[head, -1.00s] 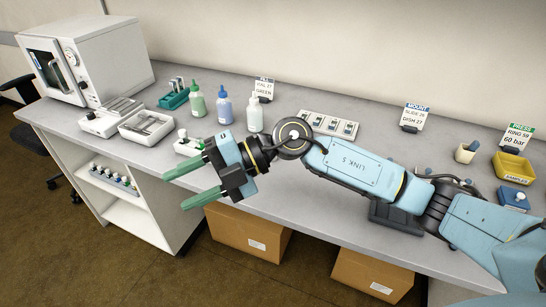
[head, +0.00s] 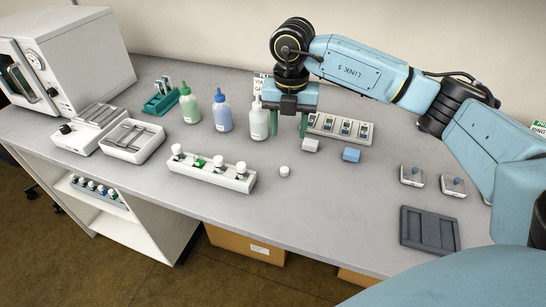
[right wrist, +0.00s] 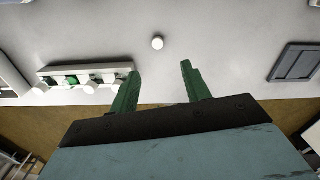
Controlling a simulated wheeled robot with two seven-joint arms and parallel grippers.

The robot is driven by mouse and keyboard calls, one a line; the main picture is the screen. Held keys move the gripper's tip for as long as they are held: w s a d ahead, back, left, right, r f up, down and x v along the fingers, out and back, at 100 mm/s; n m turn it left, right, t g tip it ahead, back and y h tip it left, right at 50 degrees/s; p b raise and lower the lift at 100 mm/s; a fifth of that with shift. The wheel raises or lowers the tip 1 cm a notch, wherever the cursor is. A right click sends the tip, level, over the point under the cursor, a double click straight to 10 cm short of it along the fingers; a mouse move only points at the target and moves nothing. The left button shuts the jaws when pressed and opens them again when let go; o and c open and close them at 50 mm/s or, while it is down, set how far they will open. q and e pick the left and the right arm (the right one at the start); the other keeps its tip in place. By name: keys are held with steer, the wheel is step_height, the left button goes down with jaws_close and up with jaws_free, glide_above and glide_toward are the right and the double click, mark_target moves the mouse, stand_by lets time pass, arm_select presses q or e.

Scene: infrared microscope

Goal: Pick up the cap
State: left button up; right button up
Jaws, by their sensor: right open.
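A small white round cap (head: 284,171) lies loose on the grey bench, just right of the white vial rack (head: 211,176). In the right wrist view the cap (right wrist: 157,43) shows beyond and between the fingertips, apart from them. My right gripper (head: 289,131) is open and empty, with its green fingers pointing down above the bench. In the head view it appears behind the cap, near the white bottle. Its two fingers also show in the right wrist view (right wrist: 160,71). My left gripper is not in view.
Green, blue and white bottles (head: 223,113) stand left of the right gripper. A dark tray (head: 429,230) lies front right. The bench around the cap is clear.

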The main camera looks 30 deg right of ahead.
glide_above(284, 169)
steer(key=s, duration=0.1)
steer(key=f, duration=0.7)
steer(key=shift+d, duration=0.25)
steer(key=f, duration=0.3)
steer(key=w+f, duration=0.1)
steer(key=shift+a+f, duration=0.2)
steer(key=shift+f, duration=0.75)
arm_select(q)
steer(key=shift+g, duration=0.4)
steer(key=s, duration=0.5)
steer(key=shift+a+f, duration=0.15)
arm_select(e)
jaws_close()
